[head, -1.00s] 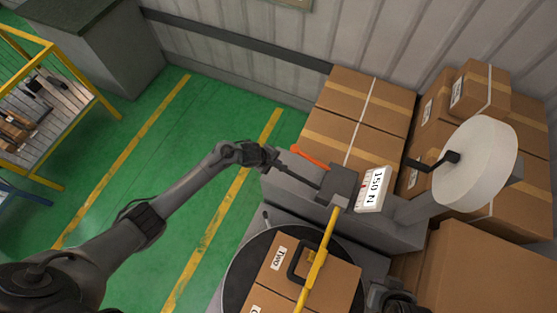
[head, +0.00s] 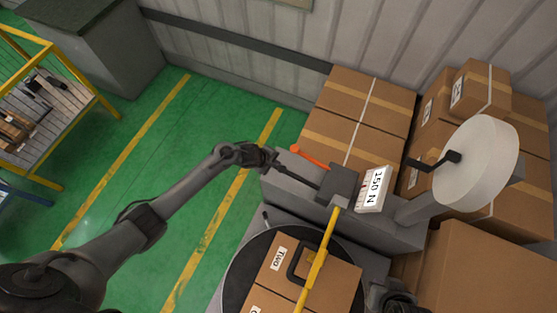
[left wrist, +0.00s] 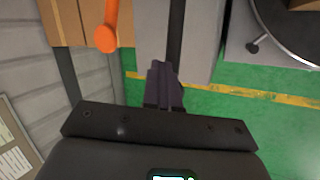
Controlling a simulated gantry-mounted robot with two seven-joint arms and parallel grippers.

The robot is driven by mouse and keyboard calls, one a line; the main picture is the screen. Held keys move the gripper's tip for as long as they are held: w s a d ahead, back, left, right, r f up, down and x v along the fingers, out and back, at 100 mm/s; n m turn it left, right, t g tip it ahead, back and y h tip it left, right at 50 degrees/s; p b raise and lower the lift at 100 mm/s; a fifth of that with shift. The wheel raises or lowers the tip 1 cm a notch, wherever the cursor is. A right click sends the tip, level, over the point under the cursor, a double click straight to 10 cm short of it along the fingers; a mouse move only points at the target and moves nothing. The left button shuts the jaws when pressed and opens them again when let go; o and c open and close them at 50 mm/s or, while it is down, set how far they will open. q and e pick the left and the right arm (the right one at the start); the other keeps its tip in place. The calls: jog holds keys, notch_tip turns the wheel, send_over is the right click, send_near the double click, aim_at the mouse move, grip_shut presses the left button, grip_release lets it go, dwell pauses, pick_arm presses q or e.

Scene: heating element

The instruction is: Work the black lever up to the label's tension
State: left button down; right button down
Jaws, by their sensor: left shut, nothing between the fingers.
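The black lever (head: 298,178) is a thin dark bar that sticks out to the left from a dark block (head: 342,183) on the grey machine (head: 290,197). My left gripper (head: 272,160) is at the lever's outer end. In the left wrist view the lever (left wrist: 175,30) runs up from the fingertips (left wrist: 165,72), which are shut with nothing held between them. Whether the fingers touch the lever is unclear. A white label (head: 376,188) reading "150 N" sits on the machine.
An orange-ended handle (head: 310,156) lies just behind the lever and also shows in the left wrist view (left wrist: 107,32). Stacked cartons stand behind.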

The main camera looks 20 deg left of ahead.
pick_arm(q)
jog(key=shift+a+f, duration=0.55)
jog(key=shift+f, duration=0.2)
dwell(0.8)
jog(key=shift+r, duration=0.1)
dwell(0.3)
jog(key=shift+d+r+p, duration=0.1)
jog(key=shift+r+p, duration=0.2)
jog(key=shift+r, duration=0.05)
jog(key=r+p, duration=0.1)
jog(key=p, duration=0.1)
jog(key=d+r+p, duration=0.1)
jog(key=r+p, duration=0.1)
jog(key=d+r+p, duration=0.1)
jog(key=r+p, duration=0.1)
jog(key=shift+r, duration=0.25)
jog(key=shift+d+r+p, duration=0.25)
jog(key=shift+r+p, duration=0.15)
jog(key=shift+p, duration=0.3)
jog(key=shift+d+r, duration=0.1)
jog(key=shift+r, duration=0.05)
